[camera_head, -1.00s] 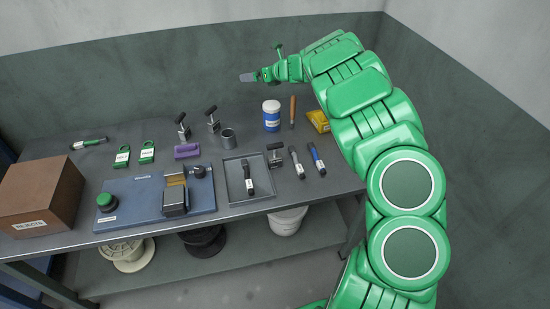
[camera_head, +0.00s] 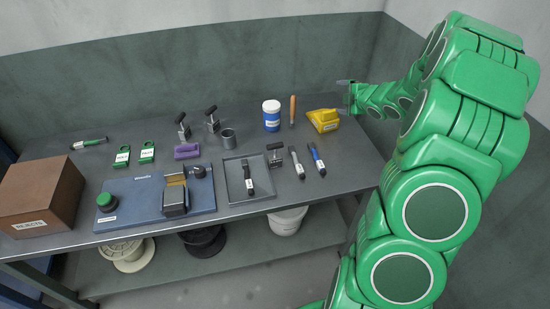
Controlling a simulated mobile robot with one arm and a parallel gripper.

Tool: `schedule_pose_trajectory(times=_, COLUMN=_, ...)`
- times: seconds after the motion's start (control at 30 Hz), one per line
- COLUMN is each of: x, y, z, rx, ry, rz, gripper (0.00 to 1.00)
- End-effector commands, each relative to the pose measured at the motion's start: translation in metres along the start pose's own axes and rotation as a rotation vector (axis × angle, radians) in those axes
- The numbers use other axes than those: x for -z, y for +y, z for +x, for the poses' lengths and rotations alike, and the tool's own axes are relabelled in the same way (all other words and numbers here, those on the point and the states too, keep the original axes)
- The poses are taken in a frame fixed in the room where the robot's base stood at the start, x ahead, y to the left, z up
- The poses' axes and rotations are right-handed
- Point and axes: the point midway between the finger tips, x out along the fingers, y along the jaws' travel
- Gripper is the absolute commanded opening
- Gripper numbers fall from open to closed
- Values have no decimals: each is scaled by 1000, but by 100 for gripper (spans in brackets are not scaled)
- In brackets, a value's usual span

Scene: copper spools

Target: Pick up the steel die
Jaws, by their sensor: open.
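A grey hollow metal cylinder (camera_head: 228,137) stands upright near the middle of the bench; it may be the steel die, but I cannot tell for sure. A smaller dark round piece (camera_head: 199,171) sits on the blue base plate to its lower left. My gripper (camera_head: 344,97) is at the right end of the bench, beside the yellow object (camera_head: 323,120), well to the right of both round pieces. Its two fingers are apart, with nothing seen between them.
The bench (camera_head: 330,190) also carries a white and blue jar (camera_head: 271,116), T-handled tools (camera_head: 212,120), a purple block (camera_head: 187,151), a grey tray (camera_head: 236,190) with a dark tool, marker-like tools (camera_head: 317,160) and a brown box (camera_head: 40,197). The bench's right front is clear.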

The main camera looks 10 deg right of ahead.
Motion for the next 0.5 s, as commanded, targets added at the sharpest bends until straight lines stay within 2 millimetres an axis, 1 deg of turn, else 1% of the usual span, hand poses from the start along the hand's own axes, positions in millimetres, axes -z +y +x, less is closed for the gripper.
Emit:
schedule_pose_trajectory(times=0.03, x=8, y=-11, z=-6, rx=8, ry=8, rz=97, gripper=90)
schedule_pose_trajectory(times=0.13, x=25, y=-30, z=-15, rx=21, ry=25, rz=291, gripper=90)
schedule_pose_trajectory(times=0.2, x=42, y=-41, z=-21, rx=31, ry=46, rz=423, gripper=90)
schedule_pose_trajectory(times=0.27, x=59, y=-49, z=-26, rx=41, ry=66, rz=534, gripper=90)
schedule_pose_trajectory(times=0.33, x=81, y=-58, z=-30, rx=60, ry=95, rz=660, gripper=90)
schedule_pose_trajectory(times=0.5, x=127, y=-68, z=-38, rx=95, ry=159, rz=884, gripper=90)
